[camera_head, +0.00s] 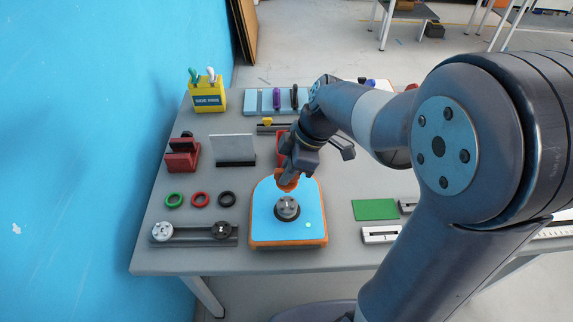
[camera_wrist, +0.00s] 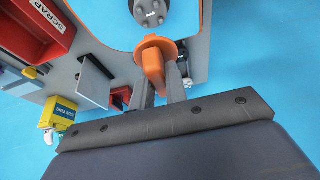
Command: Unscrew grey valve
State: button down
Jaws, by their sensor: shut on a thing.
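The grey valve (camera_head: 287,208) sits on the blue board (camera_head: 262,218) with an orange edge, which lies flat on the table. The valve also shows at the top of the wrist view (camera_wrist: 150,12), with several dark holes in its face. My gripper (camera_head: 288,181) is just behind the valve, over the far part of the board. In the wrist view my gripper (camera_wrist: 160,90) is shut on an orange piece (camera_wrist: 152,62) with a round flange and a flat handle. The orange piece is apart from the valve in the picture; I cannot tell whether it touches the board.
Green (camera_head: 174,200), red (camera_head: 200,199) and black (camera_head: 227,199) rings lie left of the board. A dark rail (camera_head: 190,236) with a white and a black valve is at front left. A green sheet (camera_head: 375,209) lies right. A blue wall (camera_head: 90,130) borders the table's left.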

aim_at(287, 187)
jog(key=shift+f+b, duration=0.1)
jog(key=shift+b, duration=0.2)
notch_tip(287, 187, down, 6)
jog(key=b, duration=0.5)
dwell(0.3)
jog(key=shift+r+b, duration=0.2)
jog(key=shift+b, duration=0.6)
dwell(1.4)
jog(key=shift+f+b, duration=1.05)
jog(key=shift+f, duration=0.05)
jog(key=c, duration=1.3)
grip_release()
jog(key=shift+c, duration=0.2)
jog(key=shift+r, duration=0.1)
jog(key=v, duration=1)
jog(key=shift+d+r, duration=0.2)
jog(key=shift+r, duration=0.1)
